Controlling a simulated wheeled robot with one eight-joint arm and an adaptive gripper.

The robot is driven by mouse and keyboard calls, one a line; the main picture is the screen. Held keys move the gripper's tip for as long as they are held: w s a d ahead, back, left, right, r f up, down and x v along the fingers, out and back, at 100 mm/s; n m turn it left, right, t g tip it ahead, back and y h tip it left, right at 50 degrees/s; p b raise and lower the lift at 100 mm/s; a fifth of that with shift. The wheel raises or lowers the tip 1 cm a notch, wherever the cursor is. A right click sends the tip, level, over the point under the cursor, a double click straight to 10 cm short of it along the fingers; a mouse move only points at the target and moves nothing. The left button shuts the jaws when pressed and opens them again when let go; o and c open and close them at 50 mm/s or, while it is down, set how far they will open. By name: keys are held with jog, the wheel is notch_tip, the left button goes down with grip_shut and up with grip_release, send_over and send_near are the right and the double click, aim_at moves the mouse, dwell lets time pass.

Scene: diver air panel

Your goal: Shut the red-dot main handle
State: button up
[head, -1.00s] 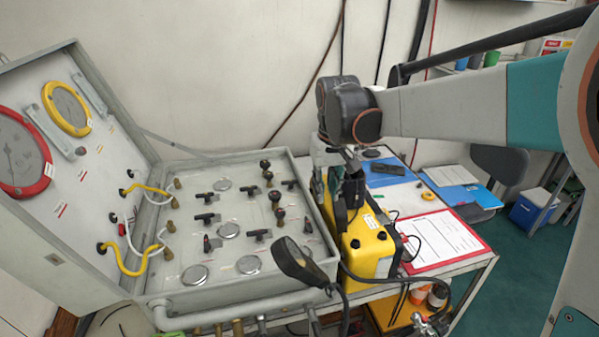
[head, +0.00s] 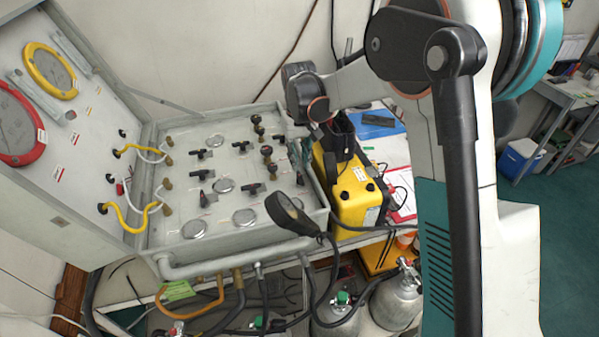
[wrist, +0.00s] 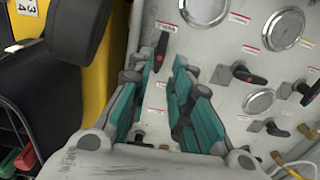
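The panel (head: 170,215) lies in an open grey case and carries several black handles. In the wrist view one black handle (wrist: 162,50) stands just beyond my fingertips, near the panel edge; it shows in the head view (head: 299,178). Two other handles (wrist: 250,76) (wrist: 306,90) show reddish marks. I cannot tell surely which handle bears the red dot. My gripper (wrist: 168,68) is open, with a gap between its teal-padded fingers and nothing held. It is over the panel's edge beside the yellow box.
A yellow box (head: 352,205) stands close to the panel's right side. A black oval piece on a stalk (head: 288,214) rises at the panel's front edge. The case lid (head: 90,150) with gauges stands open at left. Grey cylinders (head: 398,297) and hoses are below.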

aim_at(300, 175)
jog(key=shift+f, duration=2.65)
grip_shut()
